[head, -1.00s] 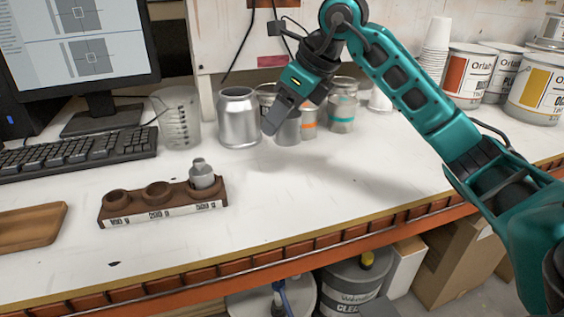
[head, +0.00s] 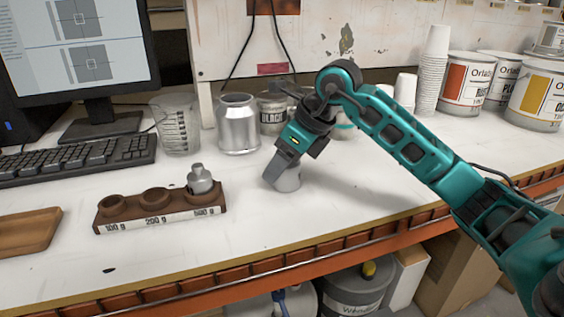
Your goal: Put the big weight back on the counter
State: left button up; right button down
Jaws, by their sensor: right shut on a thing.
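My right gripper (head: 277,178) reaches down from the right to the middle of the counter (head: 330,222). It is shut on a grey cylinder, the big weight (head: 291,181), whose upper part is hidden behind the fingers. The weight looks upright and at or very close to the white counter top; I cannot tell if it touches. A smaller grey knobbed weight (head: 200,180) sits in the 500 g socket of the brown rack (head: 150,220) to the left. The 100 g and 200 g sockets are empty. My left gripper is not in view.
A keyboard (head: 75,157) and a wooden tray (head: 28,232) are at left. Paint tins (head: 462,80) stand at right. The counter's front middle is clear.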

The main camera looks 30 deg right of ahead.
jog(key=shift+r, duration=0.1)
jog(key=shift+c, duration=1.3)
grip_release()
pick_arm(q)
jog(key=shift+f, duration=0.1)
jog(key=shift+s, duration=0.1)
pick_arm(e)
jog(key=shift+s+r, duration=0.1)
jog(key=shift+r, duration=0.15)
pick_arm(q)
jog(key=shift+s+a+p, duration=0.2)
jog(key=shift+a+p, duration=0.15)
jog(key=shift+p, duration=0.35)
pick_arm(e)
jog(key=v, duration=1.1)
jog(key=shift+s+r, duration=0.15)
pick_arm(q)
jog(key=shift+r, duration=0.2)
pick_arm(e)
jog(key=shift+s+d, duration=0.1)
